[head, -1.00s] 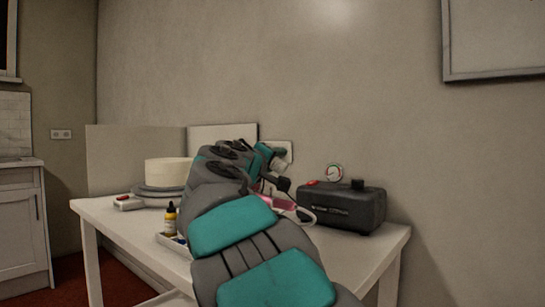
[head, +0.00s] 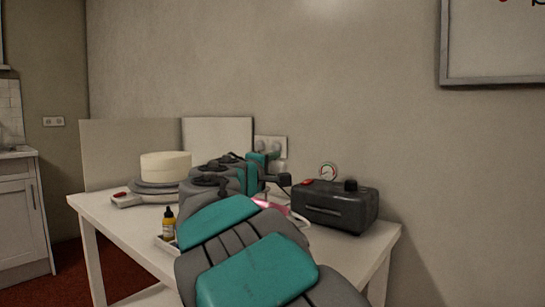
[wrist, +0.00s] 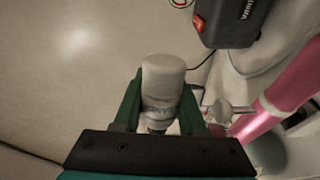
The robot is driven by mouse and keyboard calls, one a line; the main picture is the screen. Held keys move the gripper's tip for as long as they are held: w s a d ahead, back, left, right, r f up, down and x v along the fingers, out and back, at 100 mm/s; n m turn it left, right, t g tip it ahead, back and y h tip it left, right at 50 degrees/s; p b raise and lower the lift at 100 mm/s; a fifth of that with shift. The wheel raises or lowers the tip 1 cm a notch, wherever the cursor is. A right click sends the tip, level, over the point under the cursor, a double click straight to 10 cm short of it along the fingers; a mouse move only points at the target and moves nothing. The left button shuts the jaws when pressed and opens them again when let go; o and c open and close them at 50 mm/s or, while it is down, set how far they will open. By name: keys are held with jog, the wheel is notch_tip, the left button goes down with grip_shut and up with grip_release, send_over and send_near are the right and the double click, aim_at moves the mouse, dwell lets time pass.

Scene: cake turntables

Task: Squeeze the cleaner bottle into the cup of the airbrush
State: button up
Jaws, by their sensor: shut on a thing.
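The cleaner bottle (wrist: 163,85), pale with a faint printed label, is between the green fingers of my gripper (wrist: 160,100) in the wrist view. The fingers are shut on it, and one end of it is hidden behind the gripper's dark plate. Just right of the fingers is a small silvery part (wrist: 225,112), apparently of the airbrush; I cannot make out the cup's opening. A pink body (wrist: 290,90) runs beside it, and pink also shows behind my arm in the head view (head: 270,205). My arm hides most of the airbrush there.
A black compressor (head: 335,207) with a gauge and red switch stands at the table's right. A pale cake (head: 165,166) on a turntable (head: 150,188) stands at the left. A yellow-labelled dropper bottle (head: 169,226) is near the white table's (head: 110,218) front. The wall is close behind.

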jog(key=shift+d+r+n+p, duration=0.15)
jog(key=shift+n+p, duration=0.65)
jog(key=shift+p, duration=0.35)
jog(key=n+p, duration=0.2)
jog(key=p, duration=0.1)
jog(key=shift+r+n, duration=0.25)
jog(key=shift+n, duration=0.05)
jog(key=shift+w+a+r+n, duration=0.15)
jog(key=shift+a+n, duration=0.15)
jog(key=shift+n, duration=0.9)
jog(key=shift+a+r+n, duration=0.1)
jog(key=shift+a+n, duration=0.15)
jog(key=shift+n, duration=0.95)
jog(key=o, duration=0.4)
jog(key=shift+c, duration=0.2)
grip_shut()
